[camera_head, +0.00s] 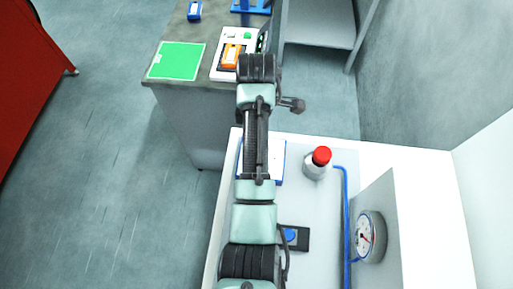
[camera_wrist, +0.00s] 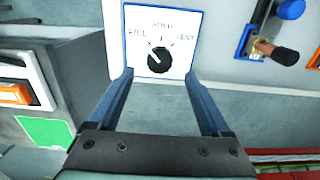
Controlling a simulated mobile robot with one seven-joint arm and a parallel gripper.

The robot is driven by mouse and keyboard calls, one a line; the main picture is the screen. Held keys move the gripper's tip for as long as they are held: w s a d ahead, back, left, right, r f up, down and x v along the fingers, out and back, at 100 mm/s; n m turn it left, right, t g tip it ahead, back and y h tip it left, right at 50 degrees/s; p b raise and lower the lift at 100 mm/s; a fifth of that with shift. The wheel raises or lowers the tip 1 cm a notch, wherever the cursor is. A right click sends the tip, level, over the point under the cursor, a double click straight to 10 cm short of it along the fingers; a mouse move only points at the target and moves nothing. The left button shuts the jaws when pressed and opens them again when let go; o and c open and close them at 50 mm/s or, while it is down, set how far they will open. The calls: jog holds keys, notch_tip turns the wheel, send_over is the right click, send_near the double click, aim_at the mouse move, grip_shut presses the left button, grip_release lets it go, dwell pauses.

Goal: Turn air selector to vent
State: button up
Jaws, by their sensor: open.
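The air selector is a black round knob (camera_wrist: 159,60) on a white plate (camera_wrist: 183,15) with a blue edge, in the wrist view. The plate reads FILL at left, HOLD at top and VENT at right. The knob's white pointer mark is at its upper left, toward FILL. My gripper (camera_wrist: 159,74) is open and empty, with one finger to each side of the knob in the picture. I see no contact, and cannot tell how far the fingertips are from the plate. In the head view my arm runs up the middle and I cannot make out the selector.
A valve with a brown and black handle (camera_wrist: 275,50) is right of the selector. An orange block (camera_wrist: 15,94) and green mat (camera_wrist: 45,131) are at left.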

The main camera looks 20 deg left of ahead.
notch_tip(320, 180, down, 6)
jog(key=shift+r+p, duration=0.1)
jog(key=shift+p, duration=0.25)
jog(key=shift+c, duration=0.4)
grip_shut()
